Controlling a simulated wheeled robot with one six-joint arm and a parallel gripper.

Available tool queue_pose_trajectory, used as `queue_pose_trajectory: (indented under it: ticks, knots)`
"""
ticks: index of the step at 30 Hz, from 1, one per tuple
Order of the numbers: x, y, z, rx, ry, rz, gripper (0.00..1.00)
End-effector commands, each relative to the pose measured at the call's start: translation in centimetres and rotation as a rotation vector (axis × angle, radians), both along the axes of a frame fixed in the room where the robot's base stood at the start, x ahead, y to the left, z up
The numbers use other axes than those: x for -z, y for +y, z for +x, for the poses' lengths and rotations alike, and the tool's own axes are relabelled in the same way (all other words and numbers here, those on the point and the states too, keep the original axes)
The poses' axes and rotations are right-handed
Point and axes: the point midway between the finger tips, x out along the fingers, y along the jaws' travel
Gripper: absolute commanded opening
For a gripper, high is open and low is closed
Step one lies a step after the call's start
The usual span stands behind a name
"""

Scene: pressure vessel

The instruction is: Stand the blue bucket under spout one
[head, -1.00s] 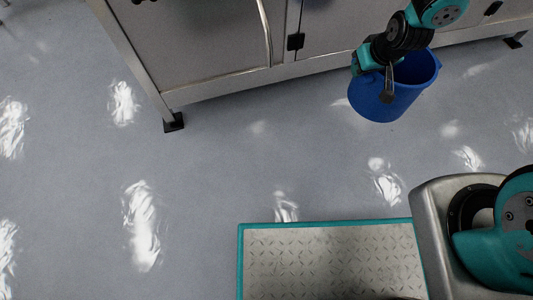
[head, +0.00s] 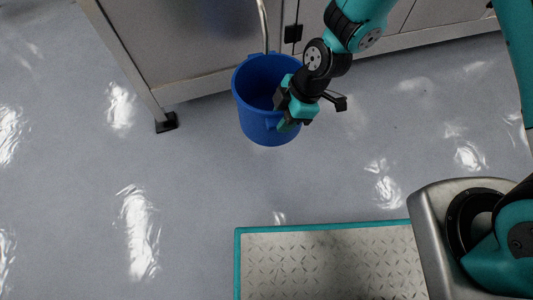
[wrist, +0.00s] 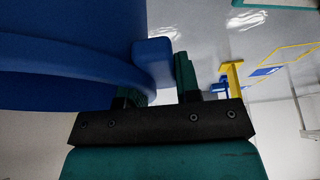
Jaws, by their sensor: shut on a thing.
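The blue bucket (head: 262,128) is upright in front of the grey cabinet in the head view, and it fills the upper left of the wrist view (wrist: 60,45). My gripper (head: 284,110) is on its right side, shut on a blue tab (wrist: 153,62) that sticks out from the bucket's wall. A thin metal pipe (head: 263,22) comes down the cabinet front to the bucket's far rim; its lower end is not clear. No number shows on it, so I cannot tell whether it is spout one. Whether the bucket touches the floor is unclear.
The grey cabinet (head: 180,40) stands along the back, with a foot (head: 166,122) left of the bucket and a dark latch (head: 293,33). A teal-edged metal plate (head: 320,265), perhaps mine, lies in front. The shiny floor (head: 90,190) at left is clear.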

Motion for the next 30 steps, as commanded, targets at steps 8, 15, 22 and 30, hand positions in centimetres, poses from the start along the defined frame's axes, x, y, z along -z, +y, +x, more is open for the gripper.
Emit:
queue_pose_trajectory:
  ticks: [8,15,22,30]
  knots:
    - [2.8,0.8,-1.0,-0.086,0.002,-0.001,0.0]
    - [9.6,0.8,-1.0,-0.085,0.001,-0.001,0.0]
    - [14.8,0.8,-0.9,-0.083,-0.001,0.0,0.0]
    - [16.7,0.8,-0.9,-0.084,-0.001,0.0,0.0]
